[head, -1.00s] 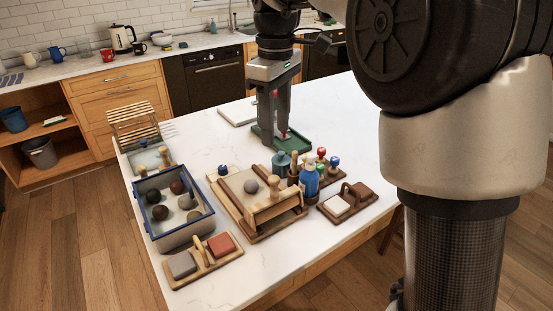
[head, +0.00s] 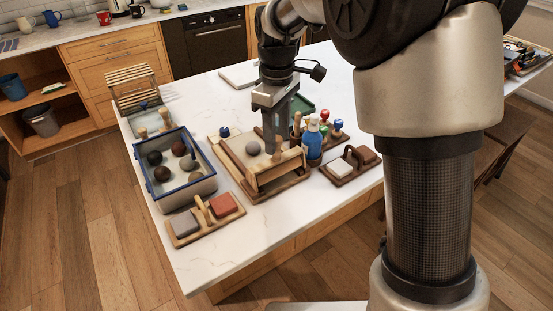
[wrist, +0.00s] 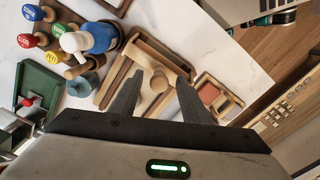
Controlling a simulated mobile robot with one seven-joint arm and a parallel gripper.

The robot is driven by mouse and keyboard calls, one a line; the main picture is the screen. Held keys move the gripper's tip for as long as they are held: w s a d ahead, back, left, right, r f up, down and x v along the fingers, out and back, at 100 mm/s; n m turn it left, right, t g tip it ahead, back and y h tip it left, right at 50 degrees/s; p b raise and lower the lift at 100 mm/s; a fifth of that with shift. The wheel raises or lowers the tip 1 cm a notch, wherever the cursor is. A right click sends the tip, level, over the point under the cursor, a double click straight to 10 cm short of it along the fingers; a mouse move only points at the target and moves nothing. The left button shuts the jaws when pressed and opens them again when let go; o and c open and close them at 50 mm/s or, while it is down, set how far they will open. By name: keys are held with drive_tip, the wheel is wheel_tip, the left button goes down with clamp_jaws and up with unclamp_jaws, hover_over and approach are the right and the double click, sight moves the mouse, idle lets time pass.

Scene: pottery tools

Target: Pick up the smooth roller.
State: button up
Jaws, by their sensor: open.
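A pale wooden roller with a knobbed end lies in a wooden rack (head: 243,184); its knob (wrist: 159,79) shows between my fingers in the wrist view. Its surface is too small to judge for texture, and my fingers hide part of it. My gripper (head: 270,150) points down over the rack in the head view, and its fingertips (wrist: 160,84) are apart on either side of the knob in the wrist view. It is open and holds nothing. I cannot tell how far the fingertips are above the roller.
A blue-white bottle (head: 312,140) and several coloured-top stamps (wrist: 45,32) stand close beside the rack. A blue-rimmed bin (head: 164,192) of balls stands left. The green tray (wrist: 38,84) lies behind.

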sight(276, 157)
wheel_tip(276, 157, down, 3)
drive_tip(key=shift+f, duration=0.15)
drive_tip(key=shift+c, duration=0.4)
clamp_jaws()
